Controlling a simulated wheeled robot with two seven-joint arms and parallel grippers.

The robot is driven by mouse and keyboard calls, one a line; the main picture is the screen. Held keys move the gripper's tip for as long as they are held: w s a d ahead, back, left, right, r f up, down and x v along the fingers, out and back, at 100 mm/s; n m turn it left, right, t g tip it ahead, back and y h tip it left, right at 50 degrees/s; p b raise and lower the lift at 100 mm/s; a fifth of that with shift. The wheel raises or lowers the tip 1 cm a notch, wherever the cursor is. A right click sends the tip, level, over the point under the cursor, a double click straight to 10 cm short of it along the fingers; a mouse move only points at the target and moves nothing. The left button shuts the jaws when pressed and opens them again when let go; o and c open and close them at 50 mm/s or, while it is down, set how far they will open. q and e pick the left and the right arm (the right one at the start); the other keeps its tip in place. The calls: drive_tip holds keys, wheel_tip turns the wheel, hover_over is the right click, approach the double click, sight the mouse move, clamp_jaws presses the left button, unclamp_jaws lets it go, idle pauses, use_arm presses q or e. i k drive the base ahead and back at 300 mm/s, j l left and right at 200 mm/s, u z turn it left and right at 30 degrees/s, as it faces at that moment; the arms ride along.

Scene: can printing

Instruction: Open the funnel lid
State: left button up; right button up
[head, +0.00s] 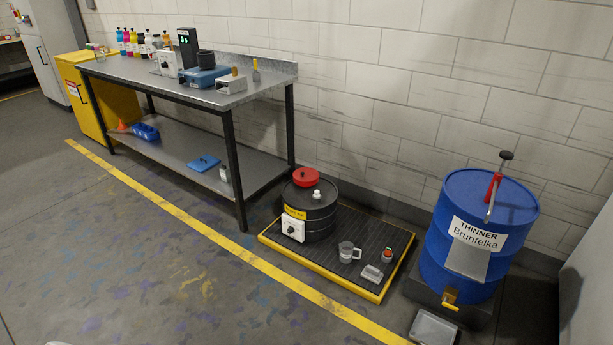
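A red round funnel top (306,177) sits on the black drum (320,215), towards the back of the drum's top. It looks like a flat red disc, so its lid seems to be down, but it is too small to be certain. The drum has a yellow label and a white box with a dial on its front. A small white cap (316,194) stands on the drum's top in front of the red piece. Neither of my grippers can be made out in the head view.
The drum stands on a yellow-edged black spill pallet (345,277) with a clear jug (348,252) and small devices. A blue thinner barrel (452,210) stands right, with a grey tray (433,327) before it. A metal workbench (150,80) is left. The front floor is clear.

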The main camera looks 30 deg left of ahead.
sight(303, 174)
drive_tip(key=i+j, duration=0.25)
drive_tip(key=i+j+z, duration=0.1)
drive_tip(key=i+j, duration=0.15)
drive_tip(key=j, duration=0.2)
drive_tip(key=i+j, duration=0.25)
drive_tip(key=j+z, duration=0.05)
drive_tip(key=j, duration=0.05)
